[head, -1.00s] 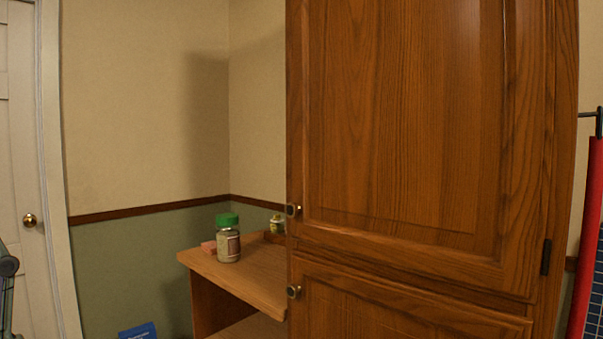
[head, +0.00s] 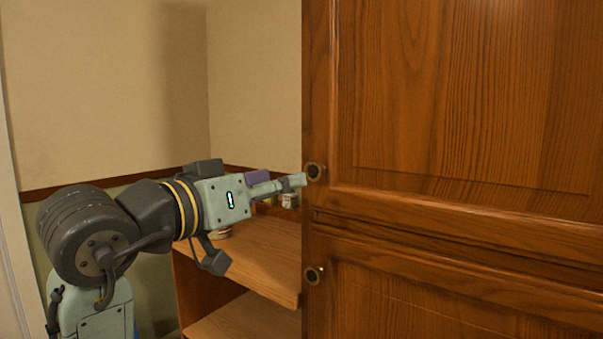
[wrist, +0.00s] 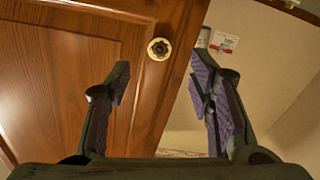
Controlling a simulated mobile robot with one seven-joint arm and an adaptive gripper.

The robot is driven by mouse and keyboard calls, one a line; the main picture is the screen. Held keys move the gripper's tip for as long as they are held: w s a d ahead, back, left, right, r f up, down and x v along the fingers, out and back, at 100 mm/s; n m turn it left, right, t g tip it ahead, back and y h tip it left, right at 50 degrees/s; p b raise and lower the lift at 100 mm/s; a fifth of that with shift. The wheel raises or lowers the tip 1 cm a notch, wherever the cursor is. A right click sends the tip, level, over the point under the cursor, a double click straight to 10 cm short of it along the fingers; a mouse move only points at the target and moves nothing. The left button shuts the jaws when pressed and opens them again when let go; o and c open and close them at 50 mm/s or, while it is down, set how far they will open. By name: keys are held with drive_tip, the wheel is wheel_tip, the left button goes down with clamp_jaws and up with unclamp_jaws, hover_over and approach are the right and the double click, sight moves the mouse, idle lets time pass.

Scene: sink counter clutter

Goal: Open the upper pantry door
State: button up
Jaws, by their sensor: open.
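The upper pantry door (head: 450,95) is brown wood and looks closed in the head view. Its round knob (head: 314,171) sits at the door's lower left corner. I cannot tell whether a fingertip touches the knob.
The lower pantry door (head: 430,290), with its own knob (head: 314,275), is just below. A wooden shelf unit (head: 255,260) stands left of the pantry, behind my arm. Small containers (head: 289,200) on it are partly hidden. The wall (head: 110,90) at left is bare.

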sight(313, 174)
drive_tip(key=p+x, duration=0.2)
drive_tip(key=x, duration=0.7)
drive_tip(key=shift+w, duration=0.1)
drive_tip(key=shift+c, duration=0.2)
clamp_jaws()
idle(0.4)
